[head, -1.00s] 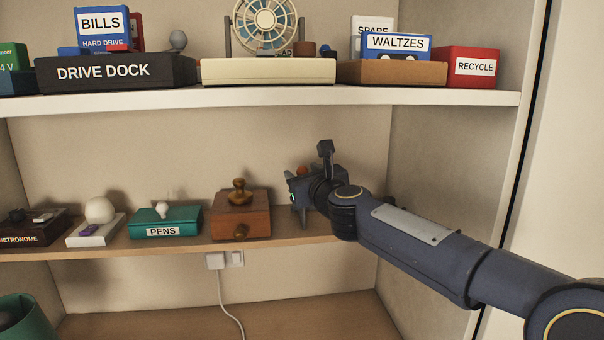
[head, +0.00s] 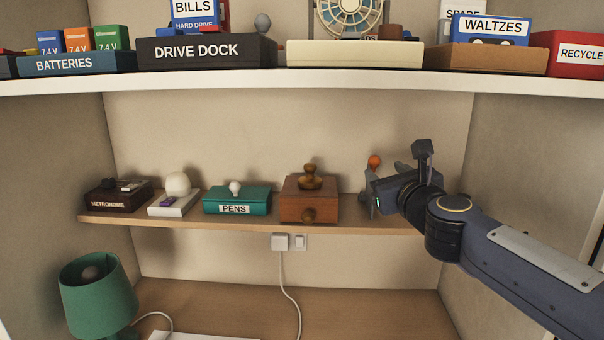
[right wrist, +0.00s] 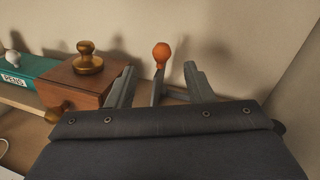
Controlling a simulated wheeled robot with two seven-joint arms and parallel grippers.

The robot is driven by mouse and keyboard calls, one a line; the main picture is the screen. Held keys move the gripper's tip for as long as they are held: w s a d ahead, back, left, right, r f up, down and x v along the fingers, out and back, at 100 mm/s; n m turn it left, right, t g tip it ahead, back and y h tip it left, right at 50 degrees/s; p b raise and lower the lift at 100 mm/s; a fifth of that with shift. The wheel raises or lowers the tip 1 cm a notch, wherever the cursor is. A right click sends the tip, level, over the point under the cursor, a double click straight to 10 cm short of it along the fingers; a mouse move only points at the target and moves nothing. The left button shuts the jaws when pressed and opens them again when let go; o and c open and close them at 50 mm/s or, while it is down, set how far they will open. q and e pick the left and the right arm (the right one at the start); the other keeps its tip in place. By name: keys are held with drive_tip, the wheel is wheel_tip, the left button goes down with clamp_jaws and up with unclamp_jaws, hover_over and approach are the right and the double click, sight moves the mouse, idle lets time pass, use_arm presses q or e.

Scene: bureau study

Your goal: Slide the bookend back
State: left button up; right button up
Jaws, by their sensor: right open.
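The bookend shows as an orange ball knob (head: 374,161) on a thin grey upright, at the right end of the middle shelf (head: 246,226). In the right wrist view the orange knob (right wrist: 161,54) and its grey upright stand between my two fingers, with a gap on each side. My right gripper (right wrist: 160,84) is open around the upright and does not visibly touch it. In the head view my right gripper (head: 372,192) hides the bookend's lower part. My left gripper is not in view.
A wooden drawer box (head: 296,186) with a brass-coloured stamp stands close left of my right gripper. A teal PENS box (head: 252,194) is farther left. The upper shelf (head: 250,82) runs above my arm. A green lamp (head: 98,292) stands below left.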

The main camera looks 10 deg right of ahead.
drive_tip(key=s+a+f+n+g+y, duration=0.1)
drive_tip(key=s+f+n+g, duration=0.3)
drive_tip(key=s+f+n, duration=0.6)
drive_tip(key=s+a+f+n+g+y, duration=0.2)
drive_tip(key=s+a+f+n+g, duration=0.1)
drive_tip(key=s+f+n, duration=0.7)
drive_tip(key=s+a+f+n+g+y, duration=0.1)
drive_tip(key=s+f+n+g, duration=0.4)
drive_tip(key=s+f+n, duration=0.5)
drive_tip(key=shift+s+a+n, duration=0.75)
drive_tip(key=shift+s+n, duration=0.25)
drive_tip(key=shift+n, duration=0.1)
drive_tip(key=shift+w+r, duration=0.1)
